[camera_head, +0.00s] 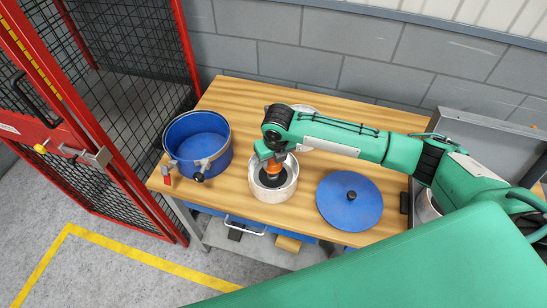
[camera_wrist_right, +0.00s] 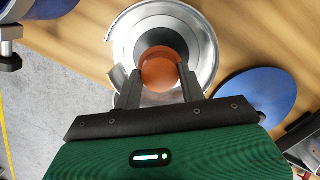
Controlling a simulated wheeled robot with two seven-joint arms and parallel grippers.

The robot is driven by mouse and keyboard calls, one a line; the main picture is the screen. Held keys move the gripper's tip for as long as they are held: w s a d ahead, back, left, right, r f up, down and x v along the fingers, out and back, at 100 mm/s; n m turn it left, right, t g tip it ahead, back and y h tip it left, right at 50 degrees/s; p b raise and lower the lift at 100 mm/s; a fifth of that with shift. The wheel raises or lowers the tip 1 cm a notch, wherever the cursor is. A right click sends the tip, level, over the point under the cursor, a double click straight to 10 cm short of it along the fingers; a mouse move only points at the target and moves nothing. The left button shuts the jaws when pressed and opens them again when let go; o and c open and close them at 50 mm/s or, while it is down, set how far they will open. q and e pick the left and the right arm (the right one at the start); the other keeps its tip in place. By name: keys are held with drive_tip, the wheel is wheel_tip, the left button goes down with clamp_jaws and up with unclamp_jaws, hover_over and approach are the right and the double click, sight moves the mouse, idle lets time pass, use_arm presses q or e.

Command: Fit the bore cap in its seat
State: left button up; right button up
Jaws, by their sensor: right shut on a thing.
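An orange bore cap (camera_wrist_right: 158,70) is between the fingers of my right gripper (camera_wrist_right: 158,88), which is shut on it. In the head view my right gripper (camera_head: 271,160) points down over a round whitish metal housing (camera_head: 275,192) on the wooden table. The housing also shows in the wrist view (camera_wrist_right: 205,40), with a dark centre behind the cap. The cap sits over this dark centre; I cannot tell whether it touches the seat. My left gripper is not in view.
A blue pot (camera_head: 198,143) with a clamp stands left of the housing on the table (camera_head: 245,100). A blue lid (camera_head: 349,201) with a black knob lies to the right. A red mesh cage (camera_head: 125,100) is at the left. A grey wall runs behind.

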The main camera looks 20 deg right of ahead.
drive_tip(key=shift+f+b, duration=0.65)
drive_tip(key=shift+f, duration=1.2)
idle(0.5)
drive_tip(key=o, duration=1.4)
wheel_tip(320, 180, up, 7)
drive_tip(key=p, duration=0.6)
drive_tip(key=shift+p, duration=0.4)
drive_tip(key=shift+s+f, duration=0.1)
